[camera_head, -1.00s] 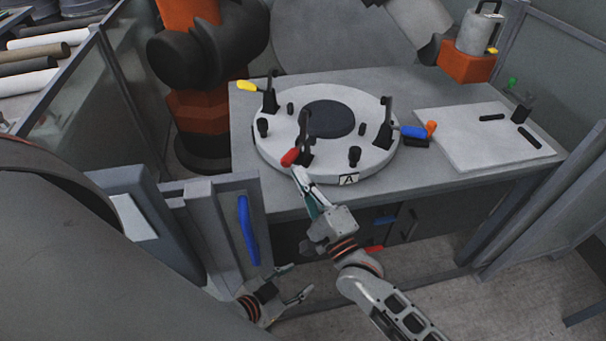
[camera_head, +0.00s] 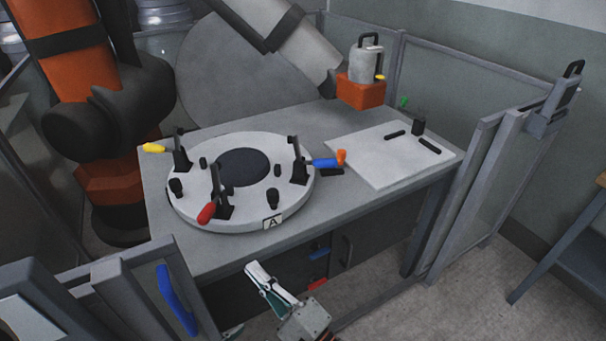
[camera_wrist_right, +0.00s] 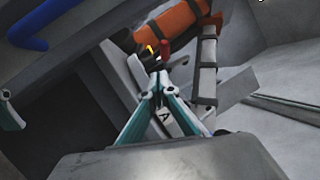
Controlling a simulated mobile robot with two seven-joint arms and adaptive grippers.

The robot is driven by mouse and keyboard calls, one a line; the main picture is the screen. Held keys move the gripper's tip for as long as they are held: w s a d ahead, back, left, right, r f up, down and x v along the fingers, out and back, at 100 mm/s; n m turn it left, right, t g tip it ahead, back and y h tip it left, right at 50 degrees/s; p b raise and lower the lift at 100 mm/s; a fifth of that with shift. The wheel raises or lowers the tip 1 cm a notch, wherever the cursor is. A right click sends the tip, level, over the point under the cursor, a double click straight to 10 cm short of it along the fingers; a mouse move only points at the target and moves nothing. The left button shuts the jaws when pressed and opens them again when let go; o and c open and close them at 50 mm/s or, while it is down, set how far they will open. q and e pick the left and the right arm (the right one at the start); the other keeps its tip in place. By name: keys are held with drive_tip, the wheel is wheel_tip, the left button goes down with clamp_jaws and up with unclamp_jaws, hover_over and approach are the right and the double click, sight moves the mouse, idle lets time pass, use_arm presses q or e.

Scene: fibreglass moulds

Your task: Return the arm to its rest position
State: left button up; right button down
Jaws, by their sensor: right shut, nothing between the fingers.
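My right gripper (camera_head: 257,272) is in front of the table's front edge, below the round fixture. It is shut and empty. In the right wrist view its fingertips (camera_wrist_right: 160,82) meet. The round fixture (camera_head: 190,205) with a dark centre disc lies on the table and carries toggle clamps. The clamp with the red handle (camera_head: 206,213) is nearest my right gripper, and the two are apart. A small part of my left gripper (camera_head: 232,330) shows at the bottom edge; the rest is out of frame.
The grey table (camera_head: 330,212) also bears a pale plate (camera_head: 380,155) with black parts. An orange and grey tool (camera_head: 361,80) stands behind it. A blue handle (camera_head: 177,300) is on the frame at lower left. Fence panels (camera_head: 490,180) stand at right. Open floor (camera_head: 410,305) lies at lower right.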

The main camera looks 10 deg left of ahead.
drive_tip(key=s+d+f+n+h, duration=0.2)
drive_tip(key=d+f+n+h, duration=0.2)
drive_tip(key=d+f, duration=0.3)
drive_tip(key=s+d+f+n+h, duration=0.2)
drive_tip(key=d+f+n+h, duration=0.3)
drive_tip(key=d, duration=1.3)
drive_tip(key=s+d+f+n+h, duration=0.2)
drive_tip(key=d+f+n+h, duration=0.3)
drive_tip(key=d+f, duration=0.4)
drive_tip(key=d+h, duration=0.1)
drive_tip(key=d, duration=0.2)
drive_tip(key=shift+s+d+f, duration=0.3)
drive_tip(key=shift+d+f, duration=0.05)
drive_tip(key=shift+f, duration=0.05)
